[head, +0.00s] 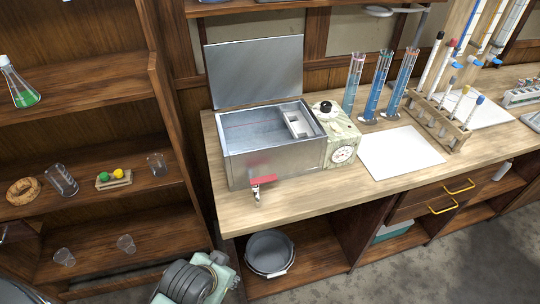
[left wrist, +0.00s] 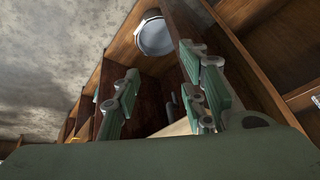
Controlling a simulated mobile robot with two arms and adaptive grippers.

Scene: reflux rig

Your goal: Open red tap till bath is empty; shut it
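The metal bath (head: 275,162) stands on the bench with its lid (head: 255,72) raised behind it. A thin line runs along its inner wall; I cannot tell the water level. The red tap (head: 262,182) sits low on the bath's front, its handle lying roughly level above a small spout. No stream shows below it. A grey bucket (head: 270,252) stands on the shelf under the bench, and also shows in the left wrist view (left wrist: 154,36). My left gripper (left wrist: 160,64) is open and empty, low in front of the bench, apart from the tap. My right gripper is out of view.
A control box with a dial (head: 343,150) adjoins the bath. Tall cylinders (head: 377,92), a white sheet (head: 400,152) and a tube rack (head: 440,122) stand to the right. Shelves with glassware (head: 62,180) rise at the left. Bare bench top lies before the bath.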

